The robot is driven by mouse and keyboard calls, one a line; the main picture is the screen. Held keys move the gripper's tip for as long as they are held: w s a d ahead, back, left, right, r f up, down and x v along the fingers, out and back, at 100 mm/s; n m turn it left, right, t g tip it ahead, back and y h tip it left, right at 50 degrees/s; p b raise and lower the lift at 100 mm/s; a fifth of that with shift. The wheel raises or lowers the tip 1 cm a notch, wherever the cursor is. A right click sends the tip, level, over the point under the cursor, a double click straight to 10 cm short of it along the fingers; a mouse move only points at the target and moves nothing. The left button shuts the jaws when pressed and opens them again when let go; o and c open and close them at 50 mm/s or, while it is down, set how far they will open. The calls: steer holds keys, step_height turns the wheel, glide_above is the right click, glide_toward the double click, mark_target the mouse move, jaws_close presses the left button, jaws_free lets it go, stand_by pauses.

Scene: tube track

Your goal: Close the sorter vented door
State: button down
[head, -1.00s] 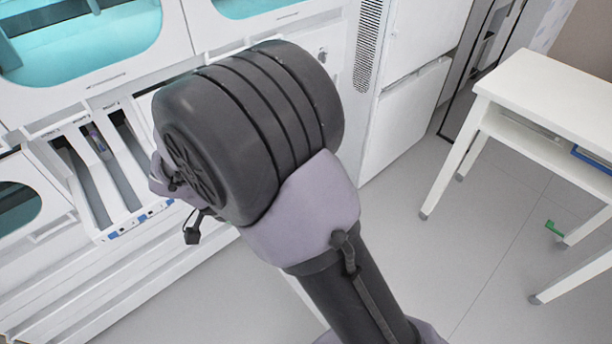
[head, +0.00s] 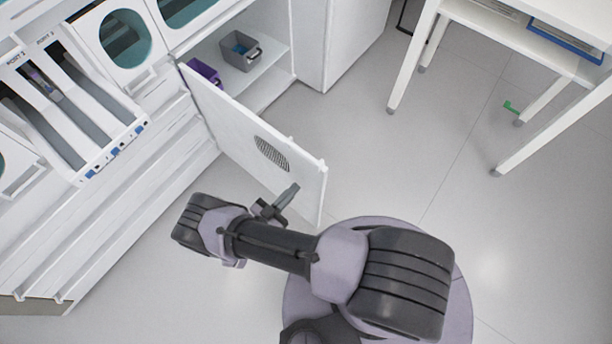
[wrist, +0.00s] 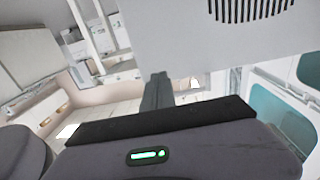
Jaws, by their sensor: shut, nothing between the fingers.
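The vented door (head: 262,138) stands wide open in the head view, swung out from the sorter cabinet. It is a white panel with a dark oval vent grille (head: 271,153). In the wrist view the door (wrist: 180,40) fills the upper middle, with the grille at the top right. My gripper (head: 289,196) is shut and empty, close to the outer face of the door near its free end. Its fingers also show in the wrist view (wrist: 157,92), in front of the door's edge. I cannot tell whether they touch the door.
Behind the door is an open compartment with a grey bin (head: 240,50) and a purple bin (head: 203,72) on a shelf. A sorter tray with slots (head: 75,115) juts out at the left. A white table (head: 520,50) stands at the right.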

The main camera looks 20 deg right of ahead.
mark_target(312, 170)
steer(key=b+x, duration=0.1)
steer(key=x, duration=0.5)
steer(key=shift+w+d, duration=0.1)
steer(key=shift+d, duration=0.2)
